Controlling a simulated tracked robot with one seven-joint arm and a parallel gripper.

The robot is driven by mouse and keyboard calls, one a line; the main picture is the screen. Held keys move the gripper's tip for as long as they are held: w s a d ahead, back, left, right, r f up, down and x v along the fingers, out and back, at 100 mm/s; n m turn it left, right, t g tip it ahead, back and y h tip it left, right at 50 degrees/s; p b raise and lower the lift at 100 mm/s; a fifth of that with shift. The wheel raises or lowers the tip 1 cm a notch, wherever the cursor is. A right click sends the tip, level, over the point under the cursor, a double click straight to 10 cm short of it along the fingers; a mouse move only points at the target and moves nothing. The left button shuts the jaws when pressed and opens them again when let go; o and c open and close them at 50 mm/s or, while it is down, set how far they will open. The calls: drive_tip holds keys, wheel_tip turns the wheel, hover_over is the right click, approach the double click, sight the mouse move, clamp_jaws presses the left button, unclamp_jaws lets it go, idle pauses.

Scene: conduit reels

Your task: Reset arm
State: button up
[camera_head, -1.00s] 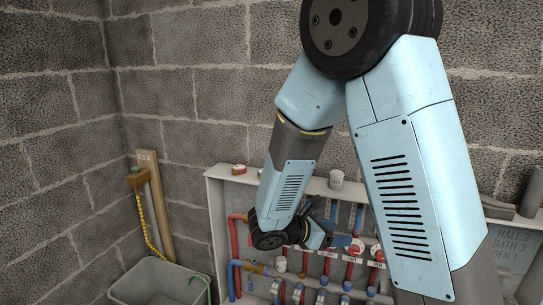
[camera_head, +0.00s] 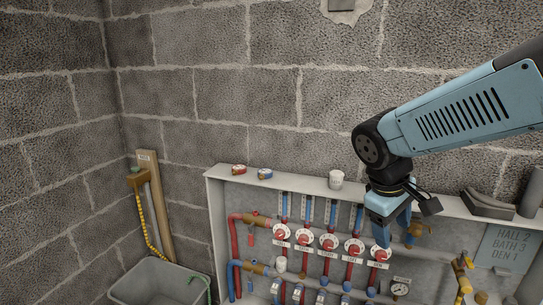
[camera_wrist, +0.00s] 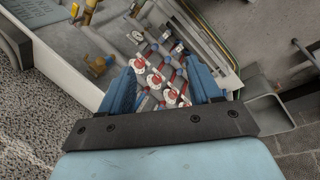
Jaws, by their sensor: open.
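My arm comes in from the right in the head view, and my gripper (camera_head: 394,226) hangs at its end with the blue fingers pointing down. It is in front of the right part of the manifold cabinet (camera_head: 212,205). In the wrist view my gripper (camera_wrist: 165,90) has its two blue fingers spread apart with nothing held between them. Beyond the fingers are red pipes and several white-collared red valves (camera_wrist: 154,80). In the head view the fingers partly cover the pipes behind them.
On the cabinet's top ledge stand a white cup (camera_head: 336,179), two small tins (camera_head: 239,170) and a dark curved piece (camera_head: 487,204). A pressure gauge (camera_head: 400,287) is low on the right. A grey bin (camera_head: 160,284) stands at left.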

drive_tip(key=s+a+r+m+t+y, duration=0.1)
drive_tip(key=s+r+m+t+y, duration=0.2)
drive_tip(key=r+m, duration=0.3)
drive_tip(key=shift+s+r+t, duration=0.5)
drive_tip(key=shift+s+r, duration=0.05)
drive_tip(key=shift+s, duration=0.35)
